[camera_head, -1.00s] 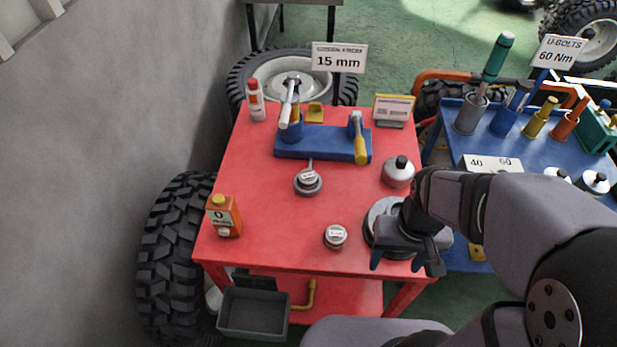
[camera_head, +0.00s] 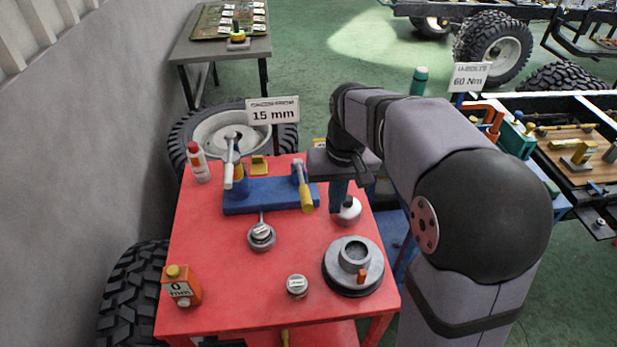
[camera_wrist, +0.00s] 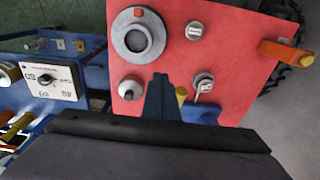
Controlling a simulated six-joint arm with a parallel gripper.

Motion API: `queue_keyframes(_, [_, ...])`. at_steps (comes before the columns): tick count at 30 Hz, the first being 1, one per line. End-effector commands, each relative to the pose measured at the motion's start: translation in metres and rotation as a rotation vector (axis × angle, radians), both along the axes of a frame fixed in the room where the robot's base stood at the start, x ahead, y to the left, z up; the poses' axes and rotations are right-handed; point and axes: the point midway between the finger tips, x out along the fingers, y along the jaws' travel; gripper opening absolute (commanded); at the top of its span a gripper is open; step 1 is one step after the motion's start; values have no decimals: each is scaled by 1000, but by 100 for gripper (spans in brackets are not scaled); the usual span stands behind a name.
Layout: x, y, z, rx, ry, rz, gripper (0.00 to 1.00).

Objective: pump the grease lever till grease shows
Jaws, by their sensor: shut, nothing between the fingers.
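A blue base (camera_head: 265,196) stands on the red table with two upright fittings. The left has a grey lever (camera_head: 229,165) on a yellow-and-blue post; the right has a yellow-handled lever (camera_head: 305,198). A grey round hub (camera_head: 336,263) with an orange piece (camera_head: 362,275) on its rim sits at the table's front right; it also shows in the wrist view (camera_wrist: 122,38). My gripper (camera_head: 338,208) is shut and empty, pointing down right of the yellow handle, partly covering a silver round pot (camera_head: 350,214). In the wrist view its fingers (camera_wrist: 159,80) lie between pot and yellow handle. I see no clear grease.
A "15 mm" sign (camera_head: 272,111) stands behind. A blue cart with a dial box (camera_wrist: 48,83) is beside the table.

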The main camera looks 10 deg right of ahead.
Motion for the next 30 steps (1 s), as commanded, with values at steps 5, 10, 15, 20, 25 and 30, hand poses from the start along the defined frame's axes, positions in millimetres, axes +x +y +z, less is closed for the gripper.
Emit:
queue_keyframes(5, [42,11,43,14,-28,3,0])
queue_keyframes(10, [69,21,75,25,-48,6,0])
queue_keyframes(15, [85,27,95,32,-61,8,0])
queue_keyframes(20, [91,30,104,36,-67,10,0])
queue_keyframes(25, [93,30,106,37,-68,10,0])
queue_keyframes(30, [93,30,106,37,-68,10,0])
